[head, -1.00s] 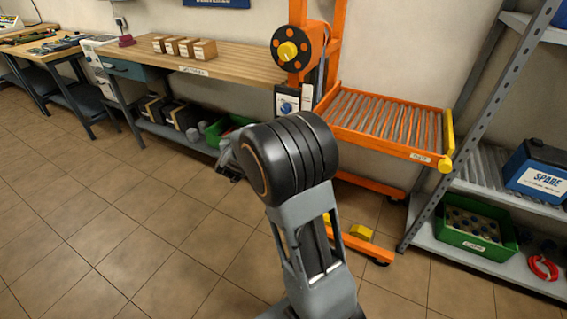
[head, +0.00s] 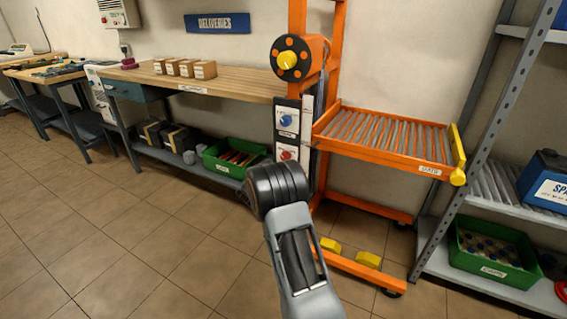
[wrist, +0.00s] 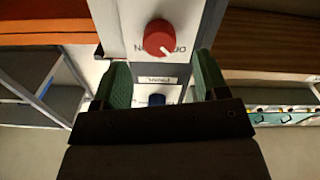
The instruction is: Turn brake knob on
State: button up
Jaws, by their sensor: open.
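A control panel on the orange lift carries a blue knob (head: 286,120) with a red knob (head: 286,154) below it. In the wrist view, which looks upside down, the red knob (wrist: 159,38) is beyond my fingertips, its white mark pointing to the lower right. The blue knob (wrist: 157,99) shows lower, between the fingers and partly hidden by the gripper body. I cannot read which knob is the brake. My gripper (wrist: 162,62) is open and empty, its green-padded fingers facing the panel. In the head view my arm hides it.
Above the panel is a black disc with a yellow hub (head: 287,60). An orange roller tray (head: 385,135) juts out to the right. A wooden bench (head: 240,87) stands left, with a green bin (head: 222,168) below. A metal shelf (head: 480,130) is at right. The floor at left is clear.

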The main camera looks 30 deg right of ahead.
aim_at(284, 158)
jog(key=shift+b+x, duration=0.4)
jog(key=shift+x, duration=1.9)
jog(key=c, duration=0.9)
